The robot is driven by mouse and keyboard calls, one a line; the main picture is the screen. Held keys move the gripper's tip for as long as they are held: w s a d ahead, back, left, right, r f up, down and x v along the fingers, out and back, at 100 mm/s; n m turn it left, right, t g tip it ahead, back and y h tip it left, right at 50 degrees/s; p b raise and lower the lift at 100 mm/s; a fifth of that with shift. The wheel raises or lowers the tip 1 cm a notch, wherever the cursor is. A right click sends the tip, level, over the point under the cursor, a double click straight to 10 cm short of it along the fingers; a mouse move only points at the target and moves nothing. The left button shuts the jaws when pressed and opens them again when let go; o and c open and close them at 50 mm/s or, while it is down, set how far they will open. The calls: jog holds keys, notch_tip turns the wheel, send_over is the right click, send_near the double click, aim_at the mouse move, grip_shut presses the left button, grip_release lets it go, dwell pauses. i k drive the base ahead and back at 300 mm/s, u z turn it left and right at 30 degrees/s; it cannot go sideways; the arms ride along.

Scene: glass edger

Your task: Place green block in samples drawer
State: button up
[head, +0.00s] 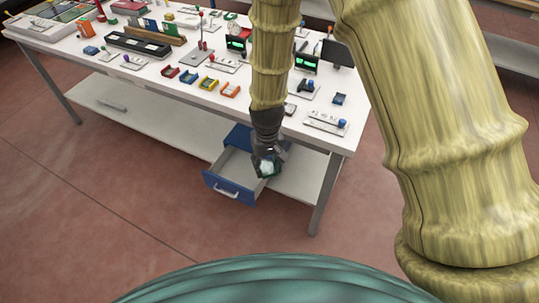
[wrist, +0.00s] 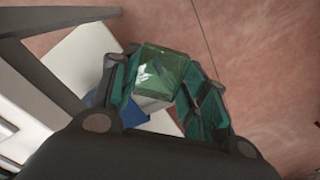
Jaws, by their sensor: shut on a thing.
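The green block (wrist: 160,72) is a clear green glass-like cube, held between the fingers of my gripper (wrist: 162,88) in the wrist view. My gripper is shut on it. In the head view my gripper (head: 266,166) hangs over the right part of the open samples drawer, with the block small and partly hidden there. The samples drawer (head: 228,190) is blue with a pale inside and a light handle, pulled out from a blue cabinet under the table. The drawer's blue wall also shows behind the block in the wrist view. How far the block is above the drawer floor, I cannot tell.
A white table (head: 185,62) stands above and behind the drawer, holding several coloured trays, devices and racks. A white lower shelf (head: 150,118) and a grey table leg (head: 325,195) are near the drawer. The reddish floor (head: 110,200) in front is clear.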

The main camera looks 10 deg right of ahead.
aim_at(244, 175)
jog(key=u, duration=0.4)
jog(key=k, duration=0.55)
jog(key=u, duration=1.05)
jog(key=k, duration=0.8)
jog(key=u, duration=0.95)
jog(key=i, duration=2.3)
jog(key=z, duration=1.2)
jog(key=i, duration=0.65)
jog(key=z, duration=1)
jog(key=i, duration=0.3)
jog(key=z, duration=0.3)
